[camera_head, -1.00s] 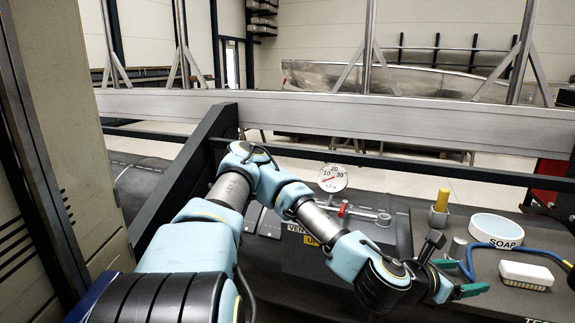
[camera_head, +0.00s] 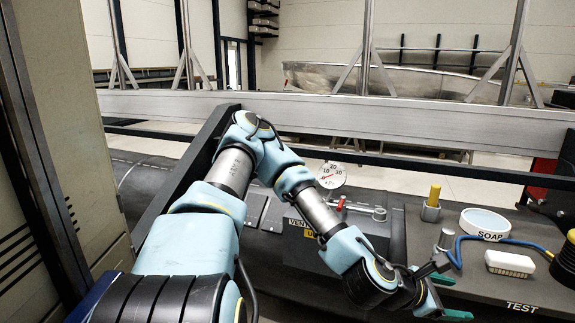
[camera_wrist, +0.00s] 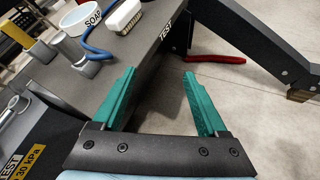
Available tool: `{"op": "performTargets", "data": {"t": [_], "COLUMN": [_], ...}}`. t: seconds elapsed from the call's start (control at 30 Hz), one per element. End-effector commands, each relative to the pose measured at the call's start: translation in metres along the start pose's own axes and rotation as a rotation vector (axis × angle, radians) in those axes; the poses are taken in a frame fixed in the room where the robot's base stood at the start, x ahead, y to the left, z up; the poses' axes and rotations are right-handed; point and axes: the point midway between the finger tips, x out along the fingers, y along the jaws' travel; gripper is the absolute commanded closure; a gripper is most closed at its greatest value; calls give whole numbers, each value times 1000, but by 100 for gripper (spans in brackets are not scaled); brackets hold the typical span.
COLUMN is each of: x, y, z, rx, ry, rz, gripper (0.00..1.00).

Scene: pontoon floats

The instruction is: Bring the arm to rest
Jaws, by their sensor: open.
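My gripper (camera_head: 444,294) is at the end of my arm, low in the head view, in front of the dark bench. Its green fingers (camera_wrist: 160,100) show apart in the wrist view, with nothing between them but the pale floor beyond. My arm reaches forward, then bends down to the right. In the head view, part of the gripper is hidden by my wrist.
A red-handled tool (camera_wrist: 215,59) shows in the wrist view. A metal rail (camera_head: 330,115) runs behind.

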Motion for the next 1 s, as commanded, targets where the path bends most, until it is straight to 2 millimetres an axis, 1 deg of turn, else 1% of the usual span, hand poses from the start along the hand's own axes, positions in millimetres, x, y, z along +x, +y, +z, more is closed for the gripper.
{"op": "performTargets", "data": {"t": [0.17, 0.27, 0.37, 0.4, 0.47, 0.57, 0.6, 0.67, 0.7, 0.73, 0.77, 0.8, 0.87, 0.9, 0.97, 1.0], "x": [-15, -32, -59, -71, -92, -131, -148, -175, -193, -207, -222, -241, -271, -290, -318, -336], "y": [0, 5, 18, 25, 37, 60, 70, 85, 95, 102, 109, 118, 129, 136, 143, 147], "z": [-25, -46, -73, -82, -95, -112, -116, -120, -121, -122, -121, -119, -114, -110, -102, -96], "rx": [246, 431, 638, 714, 823, 981, 1035, 1111, 1156, 1186, 1215, 1249, 1294, 1321, 1352, 1370], "ry": [90, 164, 255, 292, 344, 428, 459, 503, 529, 549, 566, 588, 615, 629, 643, 648], "rz": [-92, -170, -270, -312, -376, -482, -525, -588, -631, -661, -691, -731, -788, -823, -872, -899], "gripper": [24, 24, 24, 24, 24, 24, 24, 24, 24, 24, 24, 24, 24, 24, 24, 24]}}
